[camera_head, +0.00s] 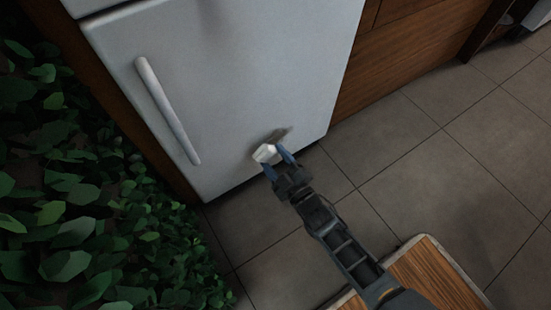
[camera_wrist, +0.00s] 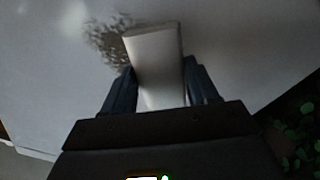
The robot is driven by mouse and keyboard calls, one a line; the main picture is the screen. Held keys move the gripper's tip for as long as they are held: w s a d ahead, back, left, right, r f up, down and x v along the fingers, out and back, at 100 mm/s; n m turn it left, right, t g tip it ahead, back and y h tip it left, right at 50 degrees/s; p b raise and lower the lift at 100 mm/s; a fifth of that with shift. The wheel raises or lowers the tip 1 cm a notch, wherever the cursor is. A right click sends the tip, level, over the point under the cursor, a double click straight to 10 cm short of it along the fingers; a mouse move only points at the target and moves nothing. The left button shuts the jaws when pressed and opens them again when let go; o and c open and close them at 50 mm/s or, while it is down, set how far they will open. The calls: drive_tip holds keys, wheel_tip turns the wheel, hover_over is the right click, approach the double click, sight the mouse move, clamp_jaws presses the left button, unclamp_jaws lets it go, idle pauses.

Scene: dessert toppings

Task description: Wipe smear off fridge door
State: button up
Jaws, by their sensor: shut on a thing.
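The white fridge door (camera_head: 235,85) fills the upper middle of the head view, with a long white handle (camera_head: 168,112) on its left side. A brownish-grey smear (camera_head: 281,134) is on the lower right of the door; it also shows as dark speckles in the wrist view (camera_wrist: 106,42). My gripper (camera_head: 277,162) is shut on a white block-like wiping thing (camera_head: 265,153), which shows between the fingers in the wrist view (camera_wrist: 156,62). The block is at the door, right beside the smear and partly over it in the picture. I cannot tell whether it touches the door.
A leafy green plant (camera_head: 75,200) stands along the left, close to the door's handle side. Wooden cabinet fronts (camera_head: 405,50) are right of the fridge. The grey tiled floor (camera_head: 440,160) is open to the right. A light-edged wooden surface (camera_head: 435,275) is at the bottom right.

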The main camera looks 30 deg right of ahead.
sight(295, 129)
drive_tip(key=shift+w, duration=1)
drive_tip(key=shift+d, duration=0.1)
drive_tip(key=shift+s+d+p, duration=0.1)
drive_tip(key=shift+d+p, duration=0.4)
drive_tip(key=shift+d, duration=1.2)
drive_tip(key=shift+d+r+p, duration=0.1)
drive_tip(key=shift+d+p, duration=0.2)
drive_tip(key=shift+d, duration=3.15)
drive_tip(key=shift+w, duration=0.2)
